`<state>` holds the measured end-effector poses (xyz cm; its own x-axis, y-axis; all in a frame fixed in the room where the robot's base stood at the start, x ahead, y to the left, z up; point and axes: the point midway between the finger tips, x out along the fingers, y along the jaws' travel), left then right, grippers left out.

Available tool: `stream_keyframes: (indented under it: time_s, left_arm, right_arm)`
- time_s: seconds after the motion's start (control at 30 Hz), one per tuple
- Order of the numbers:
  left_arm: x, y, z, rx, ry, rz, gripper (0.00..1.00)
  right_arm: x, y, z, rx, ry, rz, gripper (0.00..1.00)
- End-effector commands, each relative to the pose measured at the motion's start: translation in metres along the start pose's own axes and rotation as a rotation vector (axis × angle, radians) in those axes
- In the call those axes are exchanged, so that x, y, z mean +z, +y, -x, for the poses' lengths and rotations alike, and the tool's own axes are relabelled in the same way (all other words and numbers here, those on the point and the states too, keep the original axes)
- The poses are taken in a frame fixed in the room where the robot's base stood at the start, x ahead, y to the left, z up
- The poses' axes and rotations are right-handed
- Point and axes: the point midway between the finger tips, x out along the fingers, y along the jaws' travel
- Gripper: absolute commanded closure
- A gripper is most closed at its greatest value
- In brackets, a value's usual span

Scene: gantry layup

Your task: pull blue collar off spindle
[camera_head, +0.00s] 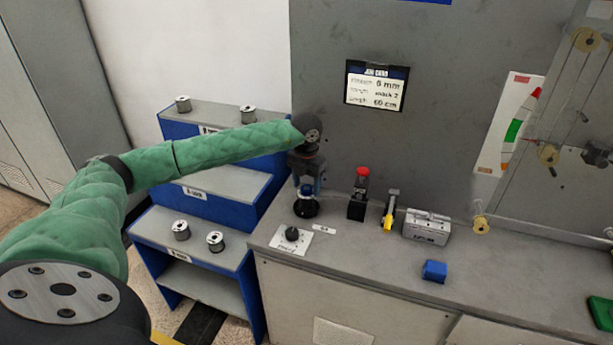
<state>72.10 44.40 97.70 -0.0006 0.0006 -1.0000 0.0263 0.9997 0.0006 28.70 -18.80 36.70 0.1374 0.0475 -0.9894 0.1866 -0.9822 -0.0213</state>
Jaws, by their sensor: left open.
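The spindle (306,209) stands on the left part of the grey bench, with a dark round base. The blue collar (306,191) shows small around the spindle, above that base. My left gripper (307,184) points down right over the spindle, with its open fingers at the collar. I cannot tell whether the fingers touch the collar. The gripper body hides the spindle's upper end. My right gripper is out of view.
A knob on a white plate (292,239) sits in front of the spindle. A red-topped post (359,194), a yellow-tipped lever (389,211), a grey box (427,227) and a blue block (434,271) are to the right. A blue stepped rack (190,258) holds several spools.

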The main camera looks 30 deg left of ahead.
Motion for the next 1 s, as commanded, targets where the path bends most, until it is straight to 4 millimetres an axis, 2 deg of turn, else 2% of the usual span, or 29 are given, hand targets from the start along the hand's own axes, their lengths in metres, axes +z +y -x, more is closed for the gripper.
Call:
stream_keyframes:
  time_s: [0.27,0.5,0.53,0.57,0.7,1.0]
  left_arm:
    - [0.0001,-0.0002,-0.0016,0.0,0.0,0.0,0.41]
    - [0.0001,-0.0003,-0.0013,-0.001,0.0,0.0,0.86]
    - [0.0001,-0.0003,-0.0013,-0.001,0.0,0.0,0.9]
    - [0.0001,-0.0003,-0.0013,-0.001,0.0,0.0,0.69]
    - [0.0001,-0.0003,-0.0012,-0.001,0.0,0.0,0.96]
    - [0.0002,-0.0003,0.0019,-0.001,-0.001,0.0,0.96]
  right_arm:
    - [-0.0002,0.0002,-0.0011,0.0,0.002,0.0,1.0]
    - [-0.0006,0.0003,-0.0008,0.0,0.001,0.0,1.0]
    - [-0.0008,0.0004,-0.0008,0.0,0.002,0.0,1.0]
    - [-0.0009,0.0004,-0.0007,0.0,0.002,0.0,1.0]
    - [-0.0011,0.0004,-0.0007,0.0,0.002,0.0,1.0]
    - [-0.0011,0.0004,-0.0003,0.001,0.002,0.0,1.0]
